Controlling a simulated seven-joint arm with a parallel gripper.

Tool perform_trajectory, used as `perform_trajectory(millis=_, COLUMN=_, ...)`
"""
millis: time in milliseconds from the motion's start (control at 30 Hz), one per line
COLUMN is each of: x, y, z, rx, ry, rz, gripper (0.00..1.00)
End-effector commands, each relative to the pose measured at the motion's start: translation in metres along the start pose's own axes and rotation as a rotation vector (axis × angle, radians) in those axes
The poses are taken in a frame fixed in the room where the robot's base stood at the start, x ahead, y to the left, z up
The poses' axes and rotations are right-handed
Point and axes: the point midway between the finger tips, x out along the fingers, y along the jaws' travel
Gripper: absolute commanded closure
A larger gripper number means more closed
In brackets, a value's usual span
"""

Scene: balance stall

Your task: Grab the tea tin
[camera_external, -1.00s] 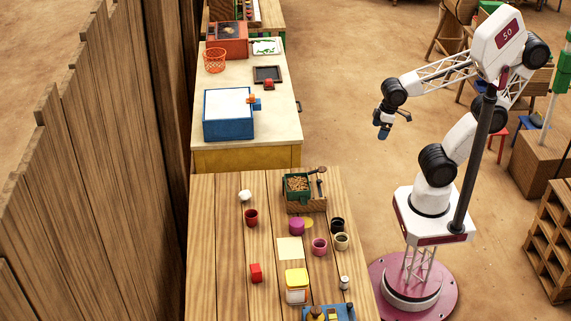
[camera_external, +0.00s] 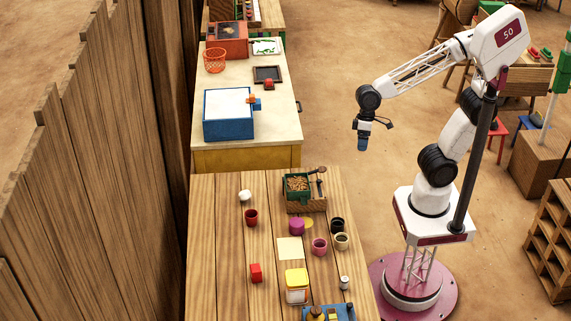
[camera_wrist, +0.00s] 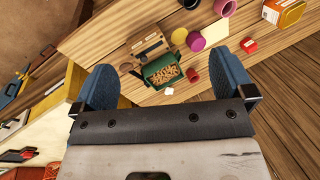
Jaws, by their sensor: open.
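The likely tea tin is a yellow-lidded box with a pale lower part (camera_external: 297,287) near the front of the plank table. An orange box with a white label (camera_wrist: 284,10), probably the same thing, is cut by the top edge of the wrist view. My gripper (camera_external: 362,143) hangs high, right of the table's far end, pointing down and well away from the box. In the wrist view its blue fingers (camera_wrist: 163,65) are spread wide with nothing held between them.
A red cup (camera_external: 251,217), magenta pot (camera_external: 297,226), pink cup (camera_external: 319,246), red block (camera_external: 256,272) and pale sheet (camera_external: 290,249) are on the table. A plank fence (camera_external: 110,150) runs along the left.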

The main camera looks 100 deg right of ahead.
Motion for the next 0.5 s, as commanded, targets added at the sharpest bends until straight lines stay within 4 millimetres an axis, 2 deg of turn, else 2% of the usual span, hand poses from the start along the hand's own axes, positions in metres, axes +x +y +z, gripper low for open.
perform_trajectory(millis=500, x=0.061, y=-0.114, z=-0.071, rx=0.320, ry=-0.224, rz=-0.220, gripper=0.00)
